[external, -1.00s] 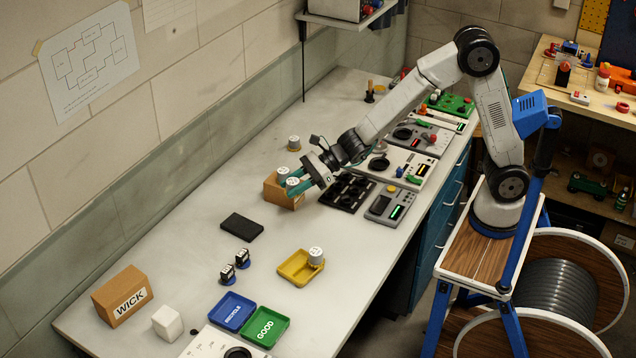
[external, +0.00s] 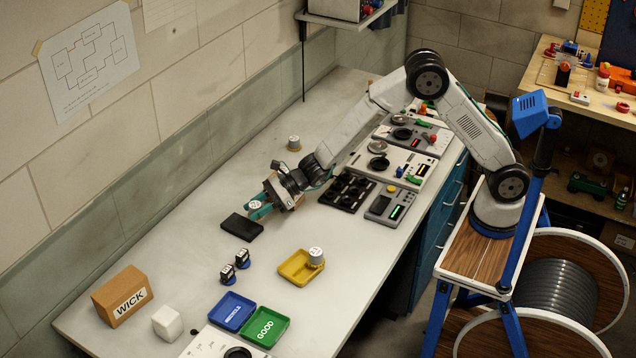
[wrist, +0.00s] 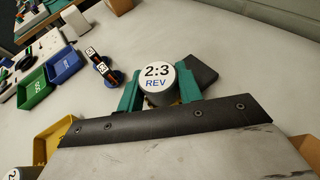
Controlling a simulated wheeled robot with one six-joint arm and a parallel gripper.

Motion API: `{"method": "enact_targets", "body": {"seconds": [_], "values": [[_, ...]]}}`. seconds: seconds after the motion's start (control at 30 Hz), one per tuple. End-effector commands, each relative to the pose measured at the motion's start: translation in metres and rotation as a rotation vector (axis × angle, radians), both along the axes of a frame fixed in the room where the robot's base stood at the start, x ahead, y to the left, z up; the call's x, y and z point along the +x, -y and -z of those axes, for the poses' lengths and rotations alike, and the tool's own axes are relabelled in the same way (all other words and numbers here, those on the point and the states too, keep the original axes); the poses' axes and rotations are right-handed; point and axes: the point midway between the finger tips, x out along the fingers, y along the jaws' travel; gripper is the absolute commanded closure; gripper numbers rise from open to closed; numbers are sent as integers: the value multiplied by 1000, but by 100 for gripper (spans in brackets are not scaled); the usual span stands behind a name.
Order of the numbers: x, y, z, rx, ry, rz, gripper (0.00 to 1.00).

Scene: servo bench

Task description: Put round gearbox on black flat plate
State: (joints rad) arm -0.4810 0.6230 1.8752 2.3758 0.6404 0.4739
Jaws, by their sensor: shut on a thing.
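My gripper (external: 259,209) is shut on a round gearbox (external: 256,205), a grey cylinder with a white top. In the wrist view the gearbox (wrist: 157,82) sits between the green fingers and its top reads "2:3 REV". The black flat plate (external: 242,227) lies on the bench just below and left of the gripper in the external view. In the wrist view the plate (wrist: 203,74) shows partly behind the gearbox, which hides some of it. The gearbox appears held above the bench beside the plate; its exact height is hard to tell.
A yellow tray (external: 297,277) holds another round gearbox (external: 316,256). Two small dark parts (external: 235,266) stand left of it. Blue (external: 232,325) and green (external: 266,338) trays lie nearer the front. A cardboard box (external: 122,297) stands left. Another round part (external: 294,143) stands toward the back.

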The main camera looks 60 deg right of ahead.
Motion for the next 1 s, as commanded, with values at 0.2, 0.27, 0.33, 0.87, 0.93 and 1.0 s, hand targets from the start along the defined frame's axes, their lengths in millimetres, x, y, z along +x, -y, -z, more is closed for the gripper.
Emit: {"method": "enact_targets", "body": {"seconds": [0.2, 0.27, 0.33, 0.87, 0.93, 1.0], "values": [[38, -17, 4, 1, -1, 0, 89], [42, -19, 4, 1, 1, 1, 89], [45, -20, 5, 0, -1, 1, 89], [44, -20, 39, -1, -2, 0, 89], [44, -20, 41, -1, -2, 0, 89], [44, -20, 43, -1, -2, 0, 89]]}}
